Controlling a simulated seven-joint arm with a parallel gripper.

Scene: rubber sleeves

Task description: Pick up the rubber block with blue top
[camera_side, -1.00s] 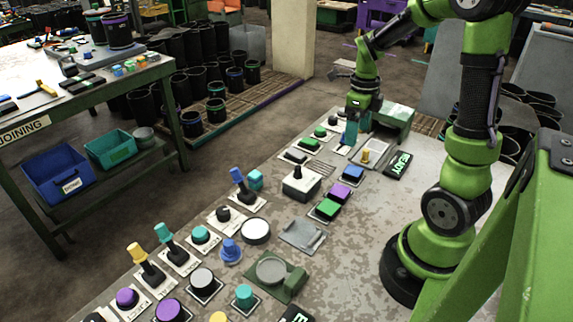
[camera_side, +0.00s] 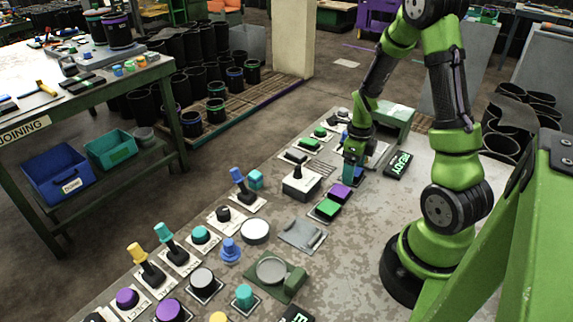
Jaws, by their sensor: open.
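The rubber block with the blue top (camera_side: 354,175) is mostly hidden by my gripper, on the table just behind the purple-topped block. My gripper (camera_side: 349,175) points down, with its teal fingers low at that block. The jaws are open. Whether the fingers are on both sides of the block or touch it is too small to tell.
A purple-topped block (camera_side: 340,192) and a green-topped block (camera_side: 327,208) stand close in front. A grey box with a black knob (camera_side: 301,182) is to the left. A black READY sign (camera_side: 398,165) lies to the right. Bare table (camera_side: 370,240) is free at front right.

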